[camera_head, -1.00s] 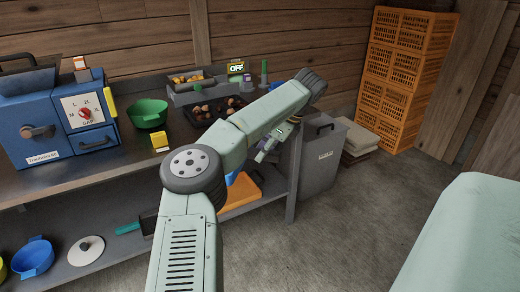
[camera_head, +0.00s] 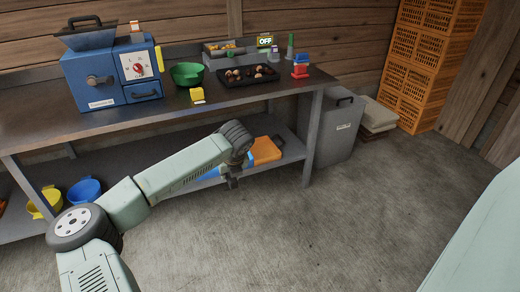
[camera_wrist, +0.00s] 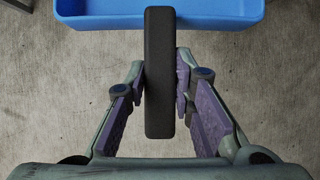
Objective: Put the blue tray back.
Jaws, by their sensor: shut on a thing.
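The blue tray (camera_wrist: 160,12) shows at the top of the wrist view, with a dark handle (camera_wrist: 160,75) reaching back from it. My gripper (camera_wrist: 163,85) is shut on that handle, one finger on each side. Bare concrete floor shows around the handle and below the tray. In the head view a blue part of the tray (camera_head: 211,172) shows beside my arm, by the front edge of the lower shelf. My arm hides most of it there. My gripper (camera_head: 232,183) points down in front of the shelf.
An orange tray or board (camera_head: 266,151) lies on the lower shelf (camera_head: 292,147), right of my wrist. A grey bin (camera_head: 340,130) stands right of the workbench (camera_head: 130,118). The floor in front is clear.

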